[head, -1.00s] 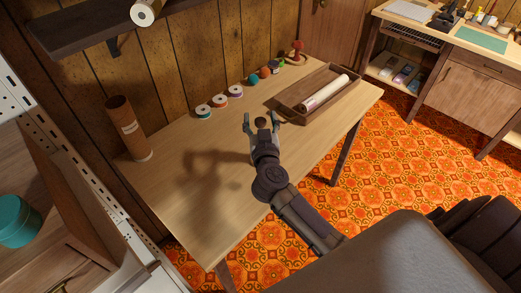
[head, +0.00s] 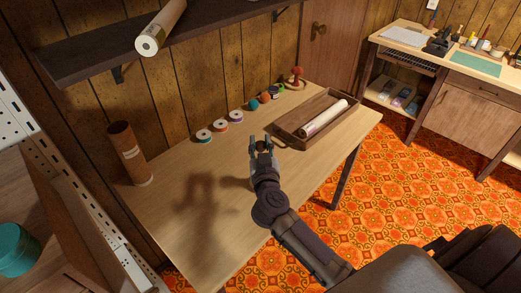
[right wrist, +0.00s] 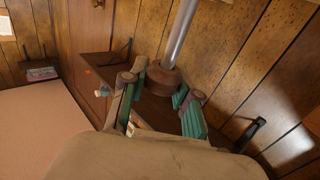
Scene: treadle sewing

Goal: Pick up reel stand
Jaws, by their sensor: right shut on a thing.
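The reel stand (right wrist: 165,82), a round brown base with a grey metal rod, shows in the right wrist view. My right gripper (head: 263,143) is shut on it, with the green fingertips (right wrist: 160,91) on both sides of the base. In the head view the gripper is above the table, in front of the open wooden tray, and the stand is mostly hidden by the fingers. My left gripper is not in view.
The wooden table (head: 185,225) is clear at the near left. Ribbon reels (head: 220,124) and small balls line its back. A wooden tray (head: 288,127) holds a pale roll (head: 322,120). A brown tube (head: 128,153) stands at left. A dark shelf (head: 100,63) hangs above.

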